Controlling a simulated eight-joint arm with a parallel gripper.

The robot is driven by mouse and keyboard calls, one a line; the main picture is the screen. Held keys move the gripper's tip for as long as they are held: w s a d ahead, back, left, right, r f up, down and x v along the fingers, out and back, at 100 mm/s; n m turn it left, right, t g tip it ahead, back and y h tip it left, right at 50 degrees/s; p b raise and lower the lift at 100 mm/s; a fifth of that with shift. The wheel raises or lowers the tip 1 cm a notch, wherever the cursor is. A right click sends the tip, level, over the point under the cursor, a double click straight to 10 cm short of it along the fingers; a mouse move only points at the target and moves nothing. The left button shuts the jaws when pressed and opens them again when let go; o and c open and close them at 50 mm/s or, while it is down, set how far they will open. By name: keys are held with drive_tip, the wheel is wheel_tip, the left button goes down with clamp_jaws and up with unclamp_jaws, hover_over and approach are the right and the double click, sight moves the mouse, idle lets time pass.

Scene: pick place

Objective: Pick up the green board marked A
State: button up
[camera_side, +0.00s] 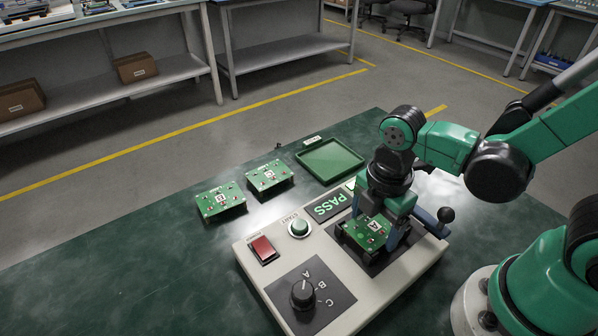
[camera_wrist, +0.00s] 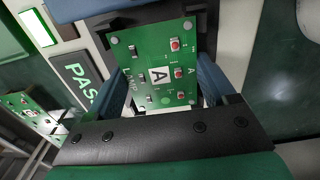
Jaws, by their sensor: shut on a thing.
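The green board marked A (camera_side: 371,234) sits at the black fixture on the right part of the beige test box. It fills the middle of the wrist view (camera_wrist: 163,60), with its white A label facing up. My gripper (camera_side: 378,230) is over the fixture, its blue fingers on either side of the board. It is shut on the board. I cannot tell whether the board still touches the fixture. The fixture (camera_side: 352,243) is partly hidden by the board and the fingers.
The test box (camera_side: 383,296) has a lit PASS display (camera_side: 330,205), a START button (camera_side: 299,228), a red switch (camera_side: 263,249) and a black knob (camera_side: 303,293). Two more green boards (camera_side: 220,201) (camera_side: 269,176) lie left of an empty green tray (camera_side: 330,160).

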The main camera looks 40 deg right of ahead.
sight(375, 226)
drive_tip(key=shift+r, duration=2.95)
